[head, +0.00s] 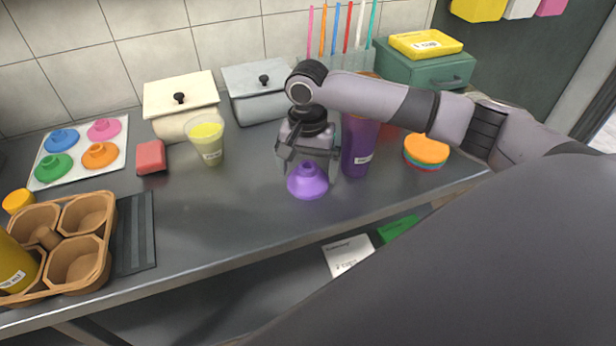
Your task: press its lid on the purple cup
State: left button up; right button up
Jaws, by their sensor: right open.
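The purple lid (308,183) is a wide dome with a narrow top, in the middle of the grey counter. My right gripper (308,172) points down over it, with its two fingers apart on either side of the lid's narrow top. I cannot tell whether the fingers touch it. The purple cup (357,150) stands upright just right of the gripper, with a white label on its side. My arm passes in front of its top, so its rim is hidden. My left gripper is not in view.
A yellow cup (207,143) and a red sponge (151,157) stand to the left. A white tray (119,150) holds several coloured lids. A brown cup carrier (104,262) is at front left. Stacked coloured discs (426,150) lie right of the purple cup. The counter's front middle is clear.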

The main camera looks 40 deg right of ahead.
jog(key=shift+f, duration=0.6)
jog(key=c, duration=0.6)
jog(key=shift+r, duration=0.15)
jog(key=shift+c, duration=0.2)
notch_tip(320, 180, up, 20)
jog(key=p, duration=0.2)
